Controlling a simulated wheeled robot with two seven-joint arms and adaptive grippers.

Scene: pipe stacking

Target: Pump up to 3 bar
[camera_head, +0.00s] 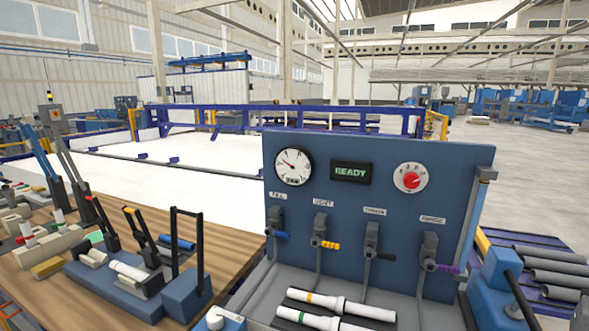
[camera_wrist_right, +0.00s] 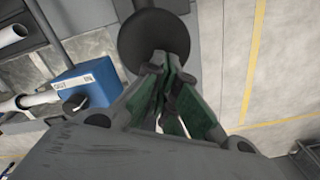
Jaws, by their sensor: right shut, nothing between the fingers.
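A blue test panel (camera_head: 375,160) stands at the front right in the head view. It carries a round white gauge (camera_head: 293,167) with its needle toward the upper left, a display (camera_head: 350,171) reading READY, and a red knob (camera_head: 411,180). Below are valves with blue (camera_head: 282,235), yellow (camera_head: 330,245), black (camera_head: 386,257) and purple (camera_head: 447,269) handles. A blue unit with a dark lever (camera_head: 515,290) is at the right. In the right wrist view my right gripper (camera_wrist_right: 166,72) is shut and empty near a dark round part (camera_wrist_right: 153,38); contact is unclear. My left gripper is out of view.
White pipes (camera_head: 340,305) lie before the panel. A wooden bench (camera_head: 40,285) with clamps and levers fills the left. Grey pipes (camera_head: 560,275) lie at the right. The right wrist view shows a blue box (camera_wrist_right: 88,88) with a black knob and open floor (camera_wrist_right: 285,70) at the right.

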